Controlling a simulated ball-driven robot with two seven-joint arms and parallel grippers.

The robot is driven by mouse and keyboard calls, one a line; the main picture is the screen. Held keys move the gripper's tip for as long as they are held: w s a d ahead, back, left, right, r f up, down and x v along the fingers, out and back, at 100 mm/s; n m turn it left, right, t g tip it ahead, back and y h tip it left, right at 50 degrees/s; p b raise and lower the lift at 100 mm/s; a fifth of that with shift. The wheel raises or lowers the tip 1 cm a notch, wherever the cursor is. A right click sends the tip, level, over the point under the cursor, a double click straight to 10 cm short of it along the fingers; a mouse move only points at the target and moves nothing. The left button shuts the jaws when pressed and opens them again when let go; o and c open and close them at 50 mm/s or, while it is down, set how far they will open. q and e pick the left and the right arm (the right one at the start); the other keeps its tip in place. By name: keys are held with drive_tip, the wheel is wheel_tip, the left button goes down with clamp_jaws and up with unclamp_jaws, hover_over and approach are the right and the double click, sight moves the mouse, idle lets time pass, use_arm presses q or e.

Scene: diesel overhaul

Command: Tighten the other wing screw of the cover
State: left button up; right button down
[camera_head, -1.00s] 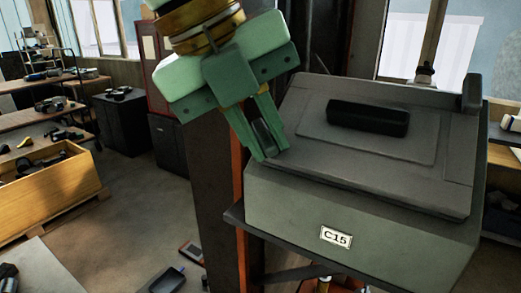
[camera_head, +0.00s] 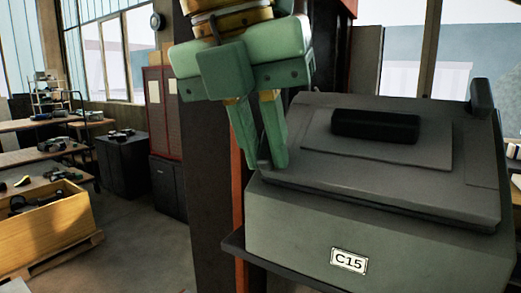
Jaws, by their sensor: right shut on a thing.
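The grey cover (camera_head: 300,178) lies on the grey-green box marked C15 (camera_head: 300,222), with a black handle (camera_head: 375,125) on top. My right gripper (camera_head: 265,163) points down at the cover's left end. Its green fingers are shut on a dark grey wing screw (camera_head: 263,153), mostly hidden between them. Another dark upright piece, likely the second wing screw (camera_head: 481,96), stands at the cover's far right corner, clear of the gripper. My left gripper is not in view.
The box sits on a dark shelf (camera_head: 236,245) next to a dark post with an orange-red edge (camera_head: 237,205). A wooden crate (camera_head: 60,228), dark cabinets (camera_head: 124,160) and benches stand far off to the left.

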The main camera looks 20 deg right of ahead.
drive_tip(key=m+b, duration=0.1)
drive_tip(key=m+t+b, duration=0.1)
drive_tip(key=b, duration=0.1)
drive_tip(key=shift+f+m+y, duration=0.3)
drive_tip(key=shift+y, duration=0.1)
drive_tip(key=shift+r+m, duration=0.15)
drive_tip(key=shift+m, duration=0.25)
drive_tip(key=shift+r, duration=0.15)
drive_tip(key=m+b, duration=0.1)
drive_tip(key=b, duration=0.1)
drive_tip(key=m+t+b, duration=0.1)
drive_tip(key=m+b, duration=0.1)
drive_tip(key=shift+w+f+y, duration=0.1)
drive_tip(key=shift+f+y, duration=0.3)
drive_tip(key=shift+r+m+t+b, duration=0.1)
drive_tip(key=shift+m+t+b, duration=0.2)
drive_tip(key=shift+m+b, duration=0.15)
drive_tip(key=shift+r, duration=0.25)
drive_tip(key=m+b, duration=0.2)
drive_tip(key=m+t+b, duration=0.1)
drive_tip(key=m+b, duration=0.1)
drive_tip(key=shift+f, duration=0.35)
drive_tip(key=shift+r+t+b, duration=0.2)
drive_tip(key=shift+t+b, duration=0.1)
drive_tip(key=shift+r, duration=0.1)
